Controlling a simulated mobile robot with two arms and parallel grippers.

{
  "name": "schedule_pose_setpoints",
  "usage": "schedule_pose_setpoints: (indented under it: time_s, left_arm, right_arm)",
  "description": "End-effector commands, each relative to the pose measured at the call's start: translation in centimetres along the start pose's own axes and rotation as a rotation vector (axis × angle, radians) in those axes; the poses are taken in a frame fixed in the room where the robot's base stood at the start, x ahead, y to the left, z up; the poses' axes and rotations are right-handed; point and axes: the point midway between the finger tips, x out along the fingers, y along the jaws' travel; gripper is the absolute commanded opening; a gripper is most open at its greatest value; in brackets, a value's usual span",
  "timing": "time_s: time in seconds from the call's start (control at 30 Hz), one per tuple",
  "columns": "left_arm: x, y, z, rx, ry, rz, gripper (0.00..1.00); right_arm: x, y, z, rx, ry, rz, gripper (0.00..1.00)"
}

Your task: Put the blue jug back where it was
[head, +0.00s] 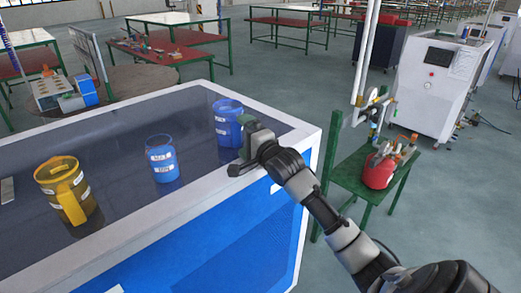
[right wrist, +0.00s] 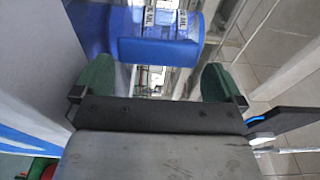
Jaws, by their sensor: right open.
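The blue jug (head: 222,125) with white labels stands upright on the dark top of the blue cabinet, near its right corner. My right gripper (head: 246,136) is at the jug's right side, over the cabinet's edge. In the right wrist view, the open green fingertips (right wrist: 156,86) are spread wide apart. The jug's blue handle (right wrist: 153,52) is just ahead of the space between them, and the jug's body shows behind it. No grip on the handle shows. My left gripper is not in view.
A lighter blue cup (head: 162,160) and a yellow jug (head: 66,192) stand to the left on the cabinet top (head: 115,150). The cabinet has a raised white rim. A green stand with a red container (head: 378,170) is to the right.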

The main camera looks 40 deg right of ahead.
Motion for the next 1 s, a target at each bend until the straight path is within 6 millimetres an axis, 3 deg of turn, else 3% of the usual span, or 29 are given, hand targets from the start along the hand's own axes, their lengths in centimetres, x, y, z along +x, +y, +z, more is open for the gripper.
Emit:
schedule_pose_setpoints:
  time_s: [0.2,0.43,0.6,1.0]
  left_arm:
    - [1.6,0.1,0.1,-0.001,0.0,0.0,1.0]
    - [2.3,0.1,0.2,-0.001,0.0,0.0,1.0]
    - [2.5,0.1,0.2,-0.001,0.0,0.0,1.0]
    - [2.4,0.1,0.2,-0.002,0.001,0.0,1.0]
  right_arm:
    - [-4.7,0.4,0.0,0.0,0.0,0.0,1.0]
    - [-8.2,0.2,0.0,0.001,0.0,0.0,1.0]
    - [-9.2,0.1,0.0,0.001,0.0,0.0,1.0]
    - [-9.2,0.0,0.0,0.0,0.0,0.0,1.0]
